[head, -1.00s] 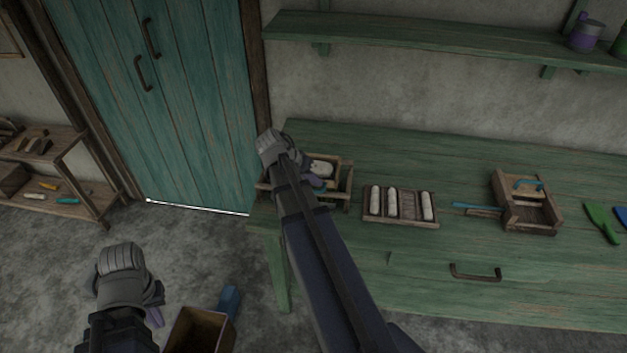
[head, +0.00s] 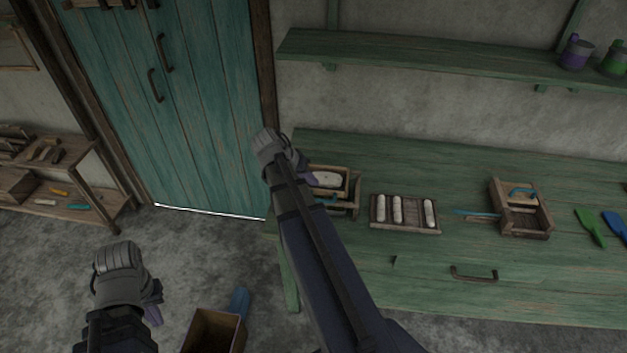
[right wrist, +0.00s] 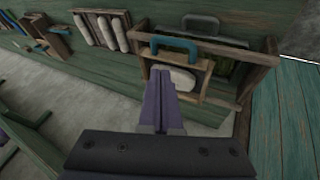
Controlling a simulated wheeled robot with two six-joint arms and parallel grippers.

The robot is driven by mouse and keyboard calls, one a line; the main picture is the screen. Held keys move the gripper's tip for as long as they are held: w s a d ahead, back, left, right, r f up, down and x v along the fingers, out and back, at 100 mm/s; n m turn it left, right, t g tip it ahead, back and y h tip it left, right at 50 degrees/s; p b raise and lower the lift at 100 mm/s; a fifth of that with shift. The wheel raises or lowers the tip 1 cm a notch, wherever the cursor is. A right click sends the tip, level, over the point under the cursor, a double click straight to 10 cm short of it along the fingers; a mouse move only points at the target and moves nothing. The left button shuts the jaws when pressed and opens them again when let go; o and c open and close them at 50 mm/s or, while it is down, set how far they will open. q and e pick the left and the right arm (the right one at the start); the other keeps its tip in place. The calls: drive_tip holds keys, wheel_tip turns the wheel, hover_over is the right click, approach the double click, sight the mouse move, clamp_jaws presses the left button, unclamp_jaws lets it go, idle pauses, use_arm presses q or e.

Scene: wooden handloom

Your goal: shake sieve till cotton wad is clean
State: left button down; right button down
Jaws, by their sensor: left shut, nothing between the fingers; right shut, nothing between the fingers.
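A small wooden sieve frame (right wrist: 207,76) with a teal handle (right wrist: 175,43) holds a white cotton wad (right wrist: 177,79) in the right wrist view. It sits at or in a larger wooden frame (right wrist: 230,50) with dark contents and a grey handle. In the head view the cotton wad (head: 327,180) shows at the bench's left end, partly behind my right arm. My right gripper (right wrist: 161,78) is shut and empty, its purple fingers in front of the sieve; contact cannot be told. It also shows in the head view (head: 298,164). My left gripper (head: 157,306) is shut and empty above the floor.
A tray (head: 375,223) with three white rolls lies on the green bench (head: 350,265). Further right are a wooden box (head: 520,233) with a blue handle and green and blue scrapers. An open box (head: 200,340) stands on the floor near my left gripper.

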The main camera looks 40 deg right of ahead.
sight(321, 200)
drive_tip(key=s+d+r+m+t+y+p, duration=0.2)
drive_tip(key=s+d+m+t+y+p, duration=0.2)
drive_tip(key=s+d+m+y, duration=1)
drive_tip(key=w+a+f+m+h+b, duration=0.4)
drive_tip(key=w+a+f+h+b, duration=0.1)
drive_tip(key=w+f+b, duration=0.3)
drive_tip(key=shift+a+f+h+b, duration=0.3)
drive_tip(key=shift+a+f+b, duration=0.6)
drive_tip(key=shift+f, duration=0.25)
drive_tip(key=w+a, duration=0.3)
drive_tip(key=w, duration=0.1)
drive_tip(key=shift+w+a, duration=0.25)
drive_tip(key=shift+a, duration=0.15)
drive_tip(key=shift+s, duration=0.15)
